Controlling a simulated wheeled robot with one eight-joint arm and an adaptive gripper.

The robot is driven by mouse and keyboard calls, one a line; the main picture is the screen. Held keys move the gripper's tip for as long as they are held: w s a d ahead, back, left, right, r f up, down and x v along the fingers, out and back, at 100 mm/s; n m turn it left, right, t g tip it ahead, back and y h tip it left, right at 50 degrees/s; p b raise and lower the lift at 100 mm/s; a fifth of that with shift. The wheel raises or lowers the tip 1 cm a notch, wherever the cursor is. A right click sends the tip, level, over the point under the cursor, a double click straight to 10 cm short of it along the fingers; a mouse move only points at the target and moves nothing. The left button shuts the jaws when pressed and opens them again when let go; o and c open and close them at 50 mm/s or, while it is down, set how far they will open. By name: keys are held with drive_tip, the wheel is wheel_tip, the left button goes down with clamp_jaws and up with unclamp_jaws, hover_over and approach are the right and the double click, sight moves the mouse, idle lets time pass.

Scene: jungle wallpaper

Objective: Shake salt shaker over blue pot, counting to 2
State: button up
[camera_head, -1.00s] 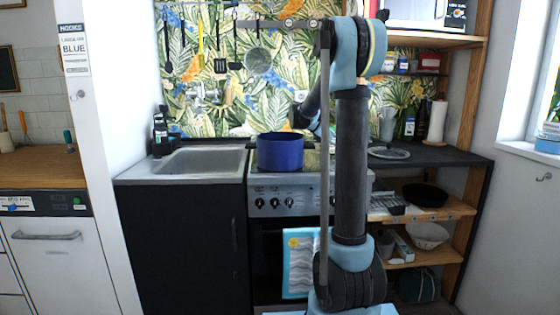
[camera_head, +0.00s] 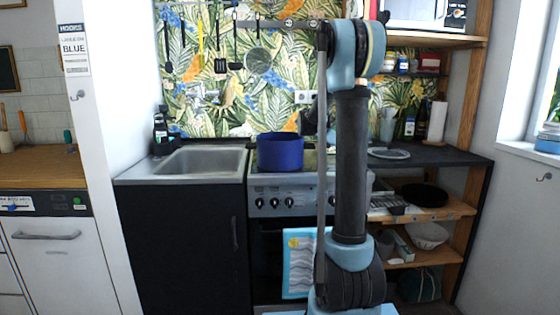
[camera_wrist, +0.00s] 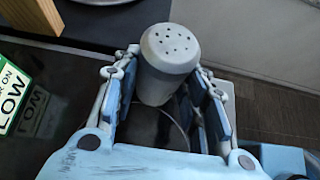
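A grey salt shaker (camera_wrist: 166,83) with a holed top is between the two fingers of my gripper (camera_wrist: 166,75) in the wrist view. The fingertips meet its sides, and its holed top faces toward the camera. The blue pot (camera_head: 280,154) stands on the stove, left of my arm's upright link. Its inside is mostly out of sight.
A sink (camera_head: 200,161) lies left of the stove (camera_head: 284,192). The dark counter (camera_head: 440,156) on the right holds a plate (camera_head: 389,153) and a paper roll (camera_head: 437,122). Utensils hang above the pot. A green and white LOW label (camera_wrist: 12,92) shows at the wrist view's left.

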clamp_jaws()
drive_tip(key=shift+r, duration=0.1)
drive_tip(key=shift+r, duration=0.9)
drive_tip(key=shift+r, duration=0.15)
drive_tip(key=shift+r, duration=1.1)
drive_tip(key=shift+r, duration=0.1)
drive_tip(key=shift+r, duration=1.15)
